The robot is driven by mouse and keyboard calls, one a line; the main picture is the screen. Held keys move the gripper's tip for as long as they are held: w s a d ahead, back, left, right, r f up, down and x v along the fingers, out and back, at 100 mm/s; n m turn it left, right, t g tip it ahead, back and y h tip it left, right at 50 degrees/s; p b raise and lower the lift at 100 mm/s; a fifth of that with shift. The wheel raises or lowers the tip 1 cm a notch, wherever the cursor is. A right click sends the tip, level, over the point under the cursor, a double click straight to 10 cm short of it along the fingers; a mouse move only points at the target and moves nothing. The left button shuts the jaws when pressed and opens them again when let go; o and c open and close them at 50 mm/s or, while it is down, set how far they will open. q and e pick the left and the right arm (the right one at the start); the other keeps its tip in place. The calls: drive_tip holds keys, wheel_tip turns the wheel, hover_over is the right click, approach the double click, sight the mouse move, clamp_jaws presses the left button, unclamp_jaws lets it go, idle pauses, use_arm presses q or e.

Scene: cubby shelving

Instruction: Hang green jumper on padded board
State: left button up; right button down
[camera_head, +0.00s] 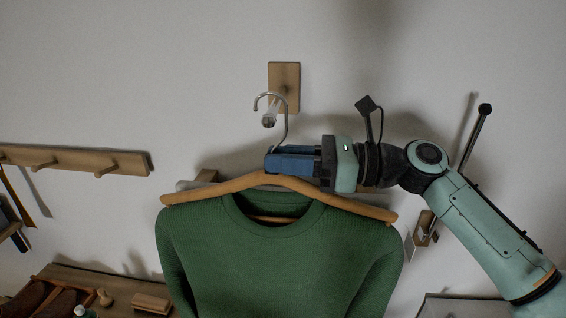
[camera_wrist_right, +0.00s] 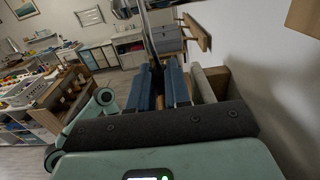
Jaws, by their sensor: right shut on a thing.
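The green jumper (camera_head: 280,255) hangs on a wooden hanger (camera_head: 235,184) with a metal hook (camera_head: 272,95). My right gripper (camera_head: 272,160) is shut on the hanger at the base of its hook, above the jumper's neck. The hook stands upright in front of a small wooden wall board (camera_head: 284,76) with a metal peg (camera_head: 269,119). The hook's curve is near the peg; I cannot tell whether they touch. Another wooden board with a pale padded bar (camera_head: 186,184) is partly hidden behind the hanger. The bar also shows beside the fingers in the right wrist view (camera_wrist_right: 203,84). My left gripper is not in view.
A wooden peg rail (camera_head: 75,160) is on the wall at the left. A small wooden wall plate (camera_head: 425,228) is right of the jumper. A shelf top with small wooden things (camera_head: 150,303) is at the lower left. The wall above the hook is bare.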

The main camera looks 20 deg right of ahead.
drive_tip(key=shift+w+d+f, duration=0.55)
drive_tip(key=shift+w+f, duration=0.1)
drive_tip(key=shift+w, duration=0.15)
drive_tip(key=shift+w, duration=0.15)
drive_tip(key=shift+f, duration=0.4)
idle(0.3)
drive_tip(key=c, duration=1)
unclamp_jaws()
drive_tip(key=v, duration=2.1)
drive_tip(key=shift+s, duration=0.25)
